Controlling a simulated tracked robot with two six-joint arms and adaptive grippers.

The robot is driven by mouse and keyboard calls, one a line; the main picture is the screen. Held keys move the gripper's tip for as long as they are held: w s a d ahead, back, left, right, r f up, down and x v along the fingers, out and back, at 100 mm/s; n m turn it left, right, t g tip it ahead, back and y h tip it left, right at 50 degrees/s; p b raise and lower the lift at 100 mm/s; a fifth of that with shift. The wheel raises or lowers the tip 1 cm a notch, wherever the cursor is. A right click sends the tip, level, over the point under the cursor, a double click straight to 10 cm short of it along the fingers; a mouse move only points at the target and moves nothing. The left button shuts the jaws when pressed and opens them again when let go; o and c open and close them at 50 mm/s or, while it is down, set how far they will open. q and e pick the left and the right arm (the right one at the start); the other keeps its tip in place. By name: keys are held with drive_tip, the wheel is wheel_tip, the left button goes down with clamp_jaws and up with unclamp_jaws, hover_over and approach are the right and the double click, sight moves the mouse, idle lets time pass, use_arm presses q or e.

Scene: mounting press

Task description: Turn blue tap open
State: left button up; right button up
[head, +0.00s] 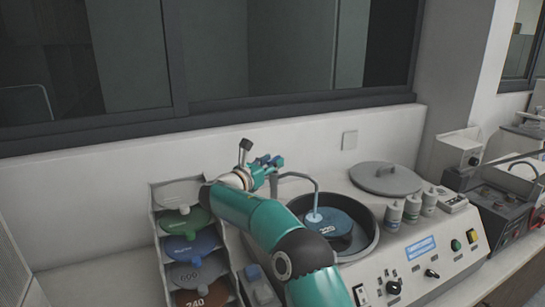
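The blue tap (268,161) is small in the head view, at the back of the machine left of the round bowl. A thin grey spout (303,177) curves from beside it to over the bowl. A pale blue patch shows at the spout's end; I cannot tell whether it is water. My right gripper (256,160) is at the tap, close beside or touching it. The wrist and a dark finger-like part hide some of this spot, so its opening is unclear. My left gripper is out of view.
The bowl (372,245) holds a blue disc marked 320. A rack of coloured discs (165,240) stands left of my arm. A grey lid (386,178), several bottles (411,207) and a control panel (432,262) are to the right. The wall is close behind.

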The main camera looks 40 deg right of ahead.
drive_tip(key=shift+w+d, duration=0.1)
drive_tip(key=shift+d, duration=0.55)
clamp_jaws()
drive_tip(key=shift+n+t+b, duration=0.4)
drive_tip(key=shift+t+b, duration=0.2)
drive_tip(key=shift+b, duration=0.2)
drive_tip(key=n+t+y+b, duration=0.3)
drive_tip(key=n+t+b, duration=0.1)
drive_tip(key=t+b, duration=0.1)
drive_tip(key=n+t+y+b, duration=0.4)
drive_tip(key=t+b, duration=0.1)
drive_tip(key=b, duration=0.1)
drive_tip(key=shift+d, duration=0.15)
drive_tip(key=n+t+y+b, duration=0.1)
drive_tip(key=n+y+b, duration=0.1)
drive_tip(key=y, duration=0.1)
drive_tip(key=shift+n+t+y, duration=0.5)
drive_tip(key=shift+n+y, duration=0.1)
drive_tip(key=shift+y, duration=0.3)
